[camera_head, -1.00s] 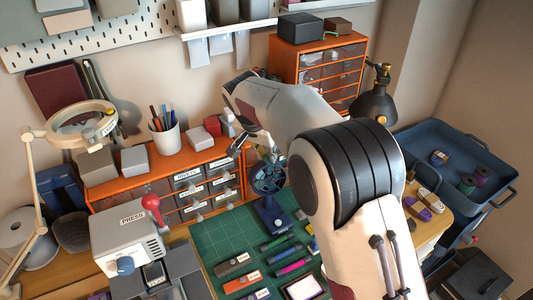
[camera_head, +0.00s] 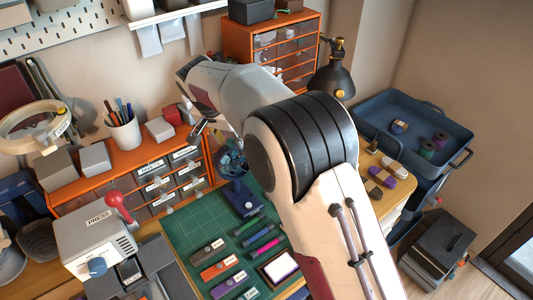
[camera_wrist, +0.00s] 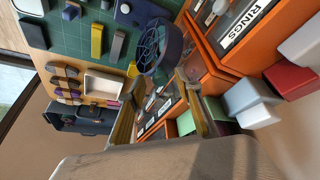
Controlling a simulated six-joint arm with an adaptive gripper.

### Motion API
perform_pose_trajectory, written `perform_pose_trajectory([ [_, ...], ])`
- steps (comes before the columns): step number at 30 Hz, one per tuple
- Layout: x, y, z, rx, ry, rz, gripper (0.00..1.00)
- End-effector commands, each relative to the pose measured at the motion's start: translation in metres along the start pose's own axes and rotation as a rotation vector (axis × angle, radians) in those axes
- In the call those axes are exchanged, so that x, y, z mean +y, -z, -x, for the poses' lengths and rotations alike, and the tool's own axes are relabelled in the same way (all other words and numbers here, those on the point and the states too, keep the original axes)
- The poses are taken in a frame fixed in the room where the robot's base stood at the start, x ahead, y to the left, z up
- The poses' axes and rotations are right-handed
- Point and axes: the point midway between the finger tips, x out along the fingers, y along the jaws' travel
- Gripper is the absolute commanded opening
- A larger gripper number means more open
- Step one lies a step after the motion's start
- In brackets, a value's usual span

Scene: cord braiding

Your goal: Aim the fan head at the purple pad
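The small dark blue fan stands on the green cutting mat; its round caged head (camera_head: 231,162) is partly behind my arm and its base (camera_head: 240,199) is clear. In the wrist view the fan head (camera_wrist: 160,47) lies just beyond my fingertips. My gripper (camera_wrist: 156,84) has its two fingers spread with a gap between them and nothing held. In the head view my gripper (camera_head: 198,128) is above and left of the fan, apart from it. Several purple things show, including a flat labelled purple block (camera_head: 230,285) on the mat; I cannot tell which is the purple pad.
Orange drawer units (camera_head: 155,185) stand close behind the fan; a RINGS label shows in the wrist view. A grey press (camera_head: 95,243) with a red knob is at left. A black lamp (camera_head: 333,75) and blue bin (camera_head: 415,130) are at right. Pens and blocks lie on the mat (camera_head: 190,225).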

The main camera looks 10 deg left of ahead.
Motion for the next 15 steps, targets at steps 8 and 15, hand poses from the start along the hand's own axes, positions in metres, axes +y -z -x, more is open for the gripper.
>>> perform_pose_trajectory([
  [8, 0.0004, 0.0006, 0.0004, 0.000, 0.010, 0.023, 0.34],
  [15, 0.0011, 0.0013, 0.0010, -0.001, 0.037, 0.090, 0.34],
])
